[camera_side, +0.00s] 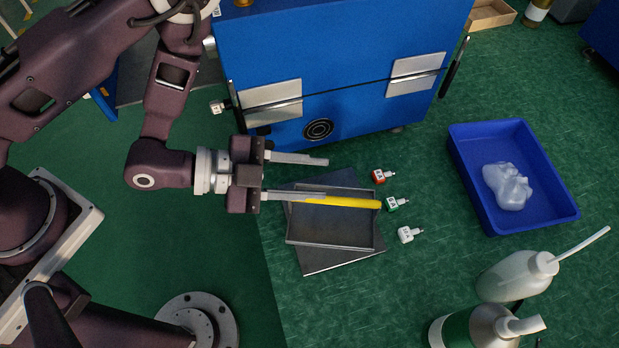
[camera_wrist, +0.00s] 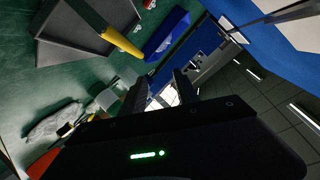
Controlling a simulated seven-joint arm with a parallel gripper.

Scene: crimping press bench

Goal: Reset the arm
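My gripper (camera_side: 326,180) is at the middle of the side view, pointing right, in front of the blue press. Its two long grey fingers are well apart, with nothing seen between them. The nearer finger overlaps the back of a dark grey tray (camera_side: 330,246) in the picture. A yellow bar (camera_side: 350,203) lies along the tray's back edge, and its left end is partly covered by that finger. The wrist view shows the yellow bar (camera_wrist: 118,38) and the tray (camera_wrist: 72,38) at the upper left. I cannot tell whether the finger touches the bar.
The blue press (camera_side: 330,60) stands behind the gripper. Red (camera_side: 379,176), green (camera_side: 393,204) and white (camera_side: 405,235) connectors lie right of the tray. A blue bin (camera_side: 535,205) holds a crumpled clear bag (camera_side: 508,185). Bottles (camera_side: 515,278) stand at the front right.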

